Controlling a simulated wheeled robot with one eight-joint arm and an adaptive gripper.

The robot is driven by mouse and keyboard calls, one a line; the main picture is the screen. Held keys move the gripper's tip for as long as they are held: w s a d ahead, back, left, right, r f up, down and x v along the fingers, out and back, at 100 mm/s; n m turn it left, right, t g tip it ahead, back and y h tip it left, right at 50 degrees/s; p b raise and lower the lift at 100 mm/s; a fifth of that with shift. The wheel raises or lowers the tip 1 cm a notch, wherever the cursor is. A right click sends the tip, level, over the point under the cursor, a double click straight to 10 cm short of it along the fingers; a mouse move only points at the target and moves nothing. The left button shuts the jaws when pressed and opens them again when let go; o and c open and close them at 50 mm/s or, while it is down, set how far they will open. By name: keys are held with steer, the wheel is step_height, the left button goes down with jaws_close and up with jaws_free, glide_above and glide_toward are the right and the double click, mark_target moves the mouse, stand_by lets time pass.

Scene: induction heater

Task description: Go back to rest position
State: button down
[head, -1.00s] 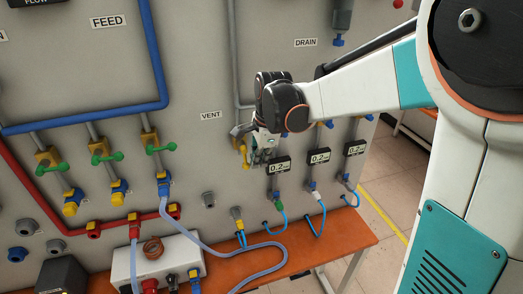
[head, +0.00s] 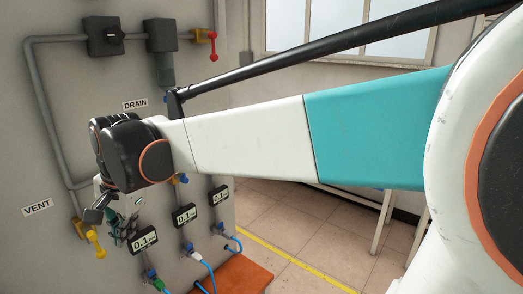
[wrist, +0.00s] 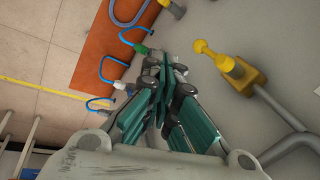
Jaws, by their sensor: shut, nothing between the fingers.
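My gripper (head: 118,232) hangs at the end of my white and teal arm, in front of the grey panel (head: 65,120). In the wrist view my gripper (wrist: 165,68) has its teal fingers together, with nothing between them. A yellow valve (head: 92,238) under the VENT label (head: 38,207) is just left of my gripper in the head view. The same yellow valve (wrist: 240,70) is at the upper right of the wrist view, apart from the fingers. My forearm crosses most of the head view.
Digital gauges (head: 185,214) reading 0.1 with blue hoses stand right of my gripper. An orange bench (head: 240,275) juts out below them. Tiled floor with a yellow line (head: 290,258) is open to the right.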

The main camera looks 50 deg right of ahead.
steer(key=s+f+n+t+b, duration=0.2)
steer(key=s+f+n+b, duration=0.4)
steer(key=f, duration=0.4)
steer(key=s+f+n+t+b, duration=0.1)
steer(key=s+f+n+b, duration=0.6)
steer(key=s+f+n, duration=0.1)
step_height(320, 180, down, 3)
steer(key=shift+s+a+r+t+h, duration=0.15)
steer(key=shift+s+t+h, duration=0.2)
steer(key=shift+s, duration=0.5)
